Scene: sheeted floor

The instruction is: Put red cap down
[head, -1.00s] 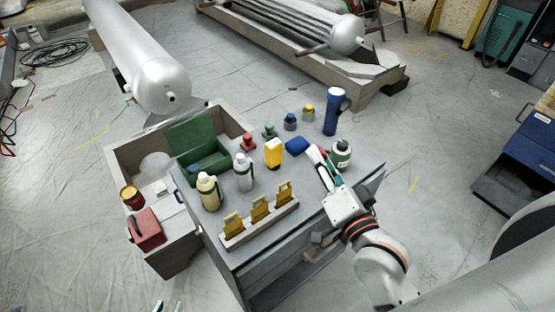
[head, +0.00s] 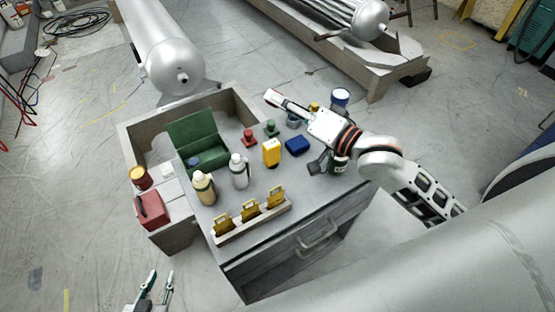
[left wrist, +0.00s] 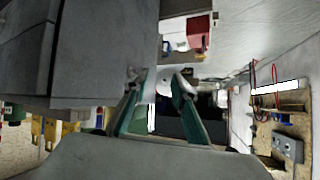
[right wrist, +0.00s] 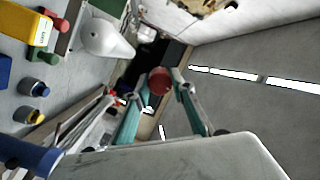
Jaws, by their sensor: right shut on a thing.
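The red cap (right wrist: 158,81) shows as a round red piece between the fingertips of my right gripper (right wrist: 157,90) in the right wrist view. My right gripper is shut on it. In the head view, my right gripper (head: 274,98) is raised over the far side of the grey workbench (head: 262,238), its fingers pointing left; the cap is hard to make out there. My left gripper (head: 155,286) is open and empty, low in front of the bench; its parted fingers (left wrist: 157,80) also show in the left wrist view.
On the bench stand a red stamp-like piece (head: 249,138), a green one (head: 271,128), a yellow bottle (head: 271,152), a blue block (head: 297,145), two flasks, an open green box (head: 193,134) and a yellow-tag rack (head: 253,221). My right arm partly hides a green jar (head: 339,165).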

